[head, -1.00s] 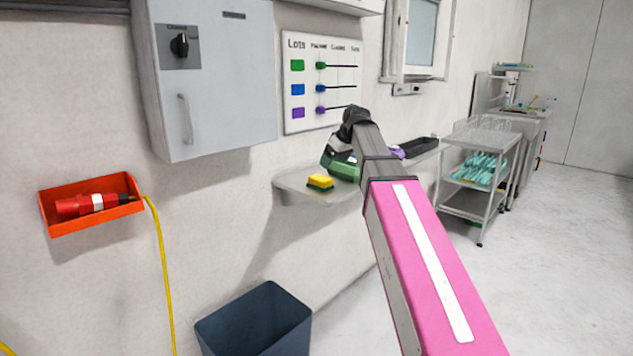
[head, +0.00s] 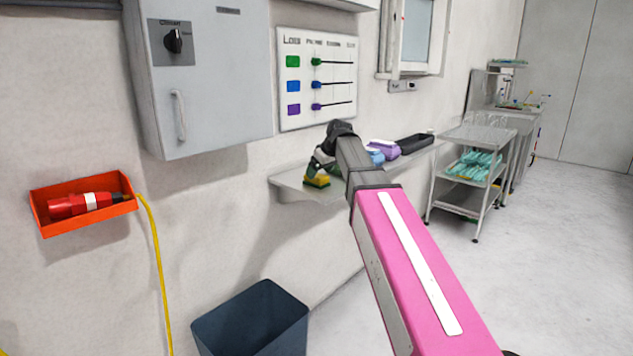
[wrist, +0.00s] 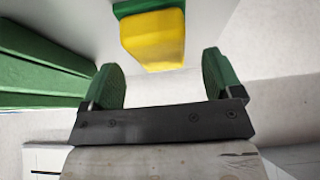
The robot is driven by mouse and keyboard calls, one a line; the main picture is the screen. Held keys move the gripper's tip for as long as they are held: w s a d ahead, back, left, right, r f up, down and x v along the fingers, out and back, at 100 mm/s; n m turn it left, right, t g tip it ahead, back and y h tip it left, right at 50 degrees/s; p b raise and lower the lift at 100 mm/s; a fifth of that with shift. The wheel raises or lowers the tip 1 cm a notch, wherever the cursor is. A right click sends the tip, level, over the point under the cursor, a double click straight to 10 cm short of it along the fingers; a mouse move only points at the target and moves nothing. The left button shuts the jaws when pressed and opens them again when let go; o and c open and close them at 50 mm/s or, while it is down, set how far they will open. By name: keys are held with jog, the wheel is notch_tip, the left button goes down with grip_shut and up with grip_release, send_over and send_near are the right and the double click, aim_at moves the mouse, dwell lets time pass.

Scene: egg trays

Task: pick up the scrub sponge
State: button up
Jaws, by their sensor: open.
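The scrub sponge (head: 317,182), yellow with a green layer, lies on the grey wall shelf near its left end. In the wrist view the sponge (wrist: 153,40) is beyond the fingertips, roughly midway between them, with its yellow side facing me. My gripper (wrist: 162,72) is open, its two green-padded fingers apart with nothing between them. In the head view my gripper (head: 318,168) hangs just above the sponge and overlaps its upper part. No contact shows.
A ridged green object (wrist: 40,65) lies close by my left finger in the wrist view. Blue (head: 377,155) and purple (head: 387,148) items and a black tray (head: 415,143) are further right along the shelf (head: 288,184). A dark bin (head: 255,320) stands below.

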jog(key=shift+x, duration=1.25)
jog(key=c, duration=1.1)
jog(key=shift+r, duration=0.1)
notch_tip(320, 180, up, 4)
jog(key=shift+r, duration=0.2)
jog(key=s+a+r, duration=0.6)
jog(key=s+a, duration=0.1)
jog(key=a, duration=0.1)
jog(key=shift+s+a+r, duration=0.25)
jog(key=shift+s+a, duration=0.1)
jog(key=shift+a, duration=0.05)
